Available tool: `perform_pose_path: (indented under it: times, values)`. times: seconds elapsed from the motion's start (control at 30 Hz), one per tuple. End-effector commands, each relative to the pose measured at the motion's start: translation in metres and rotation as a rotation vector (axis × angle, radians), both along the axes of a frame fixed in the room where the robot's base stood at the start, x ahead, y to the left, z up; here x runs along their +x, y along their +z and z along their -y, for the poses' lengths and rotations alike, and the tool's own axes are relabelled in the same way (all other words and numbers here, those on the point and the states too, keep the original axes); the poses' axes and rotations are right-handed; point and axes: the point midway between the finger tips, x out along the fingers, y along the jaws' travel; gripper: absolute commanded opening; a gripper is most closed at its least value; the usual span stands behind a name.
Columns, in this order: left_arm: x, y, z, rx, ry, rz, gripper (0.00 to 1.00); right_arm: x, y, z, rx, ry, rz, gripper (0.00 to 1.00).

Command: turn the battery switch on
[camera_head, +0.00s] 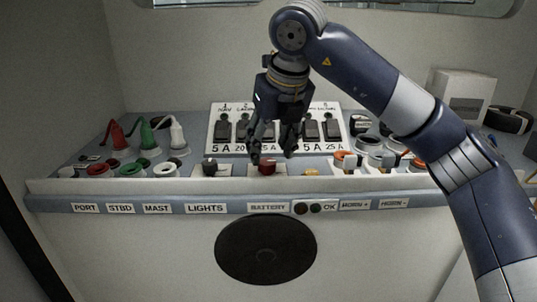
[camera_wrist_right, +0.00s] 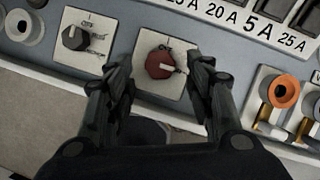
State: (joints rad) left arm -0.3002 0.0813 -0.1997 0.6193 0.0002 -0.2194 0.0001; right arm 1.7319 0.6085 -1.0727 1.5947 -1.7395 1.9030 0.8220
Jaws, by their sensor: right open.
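The battery switch is a red knob (camera_head: 267,165) on a pale square plate, above the BATTERY label (camera_head: 268,207) on the console's front edge. In the right wrist view the red knob (camera_wrist_right: 160,64) sits between and just beyond my fingertips, with a small pale tag or pointer on its right side. My right gripper (camera_head: 272,150) is open above the knob, pointing down; its two fingers (camera_wrist_right: 161,75) are on either side of the knob with gaps. Touching contact cannot be seen. My left gripper is not in view.
A black LIGHTS knob (camera_head: 210,166) sits left of the red knob. A breaker panel (camera_head: 226,110) stands behind. Red, green and white capped connectors (camera_head: 148,137) are at left; orange-ringed sockets (camera_head: 345,160) are at right. A round dark speaker (camera_head: 266,249) is below.

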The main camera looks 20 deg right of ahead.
Motion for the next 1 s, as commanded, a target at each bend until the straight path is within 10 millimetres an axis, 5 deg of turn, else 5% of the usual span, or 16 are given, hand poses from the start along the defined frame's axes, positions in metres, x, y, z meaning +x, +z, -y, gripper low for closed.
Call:
perform_pose_path:
  times: [0.2, 0.4, 1.0]
  values:
    - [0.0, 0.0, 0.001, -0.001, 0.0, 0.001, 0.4, -0.018, 0.047, 0.002, 0.002, -0.001, 0.006, 0.49]
    - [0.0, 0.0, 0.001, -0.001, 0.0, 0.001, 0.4, -0.028, 0.071, 0.003, 0.0, -0.001, 0.004, 0.49]
    - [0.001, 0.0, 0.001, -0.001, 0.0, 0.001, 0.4, -0.031, 0.078, 0.004, 0.001, -0.001, 0.002, 0.49]
